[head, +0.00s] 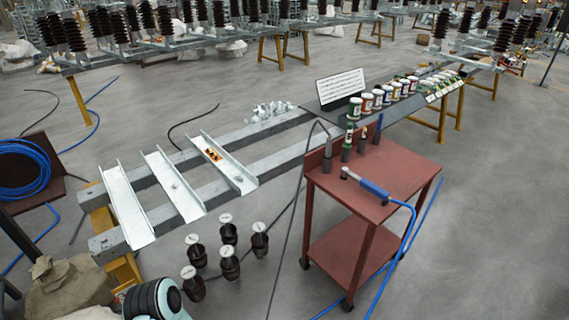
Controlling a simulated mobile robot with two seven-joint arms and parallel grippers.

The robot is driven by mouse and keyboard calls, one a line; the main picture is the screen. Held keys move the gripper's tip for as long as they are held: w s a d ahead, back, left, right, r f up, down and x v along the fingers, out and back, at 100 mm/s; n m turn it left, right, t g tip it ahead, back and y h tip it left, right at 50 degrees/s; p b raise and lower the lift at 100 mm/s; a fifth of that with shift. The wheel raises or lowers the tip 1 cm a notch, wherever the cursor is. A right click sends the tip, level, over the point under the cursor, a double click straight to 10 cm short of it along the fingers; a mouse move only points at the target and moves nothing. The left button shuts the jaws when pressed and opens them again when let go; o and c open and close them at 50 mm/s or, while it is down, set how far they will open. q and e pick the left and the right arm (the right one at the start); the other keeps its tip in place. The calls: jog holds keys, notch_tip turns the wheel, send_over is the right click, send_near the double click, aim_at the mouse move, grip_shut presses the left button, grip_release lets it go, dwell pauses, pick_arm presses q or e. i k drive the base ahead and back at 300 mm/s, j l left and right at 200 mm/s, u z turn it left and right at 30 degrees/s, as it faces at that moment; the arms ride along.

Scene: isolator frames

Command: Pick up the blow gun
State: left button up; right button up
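The blow gun (374,189) appears to be the blue-handled tool lying on the top shelf of the red cart (400,165). Its thin metal end points left toward a small pale-tipped piece near the cart's front left. A blue hose (411,225) runs from its right end over the cart's edge and down to the floor. Nothing is touching the blow gun. Neither of my grippers is in view. A rounded white and dark part at the bottom left looks like my own arm.
Upright dark cylinders (347,150) stand at the cart's back left. Behind it a steel-beam bench holds several cans (368,103), a white sign (341,86) and metal channels (178,186). Several dark insulators (229,262) stand on the floor left of the cart.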

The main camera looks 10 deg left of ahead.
aim_at(326, 155)
jog(key=i+z, duration=0.1)
jog(key=z, duration=0.25)
jog(key=j+z, duration=0.1)
jog(key=z, duration=0.25)
jog(key=i+j+z, duration=0.1)
jog(key=z, duration=0.25)
jog(key=i+j+z, duration=0.2)
jog(key=j+z, duration=0.2)
jog(key=j, duration=0.2)
jog(key=i+j+z, duration=0.2)
jog(key=j, duration=0.2)
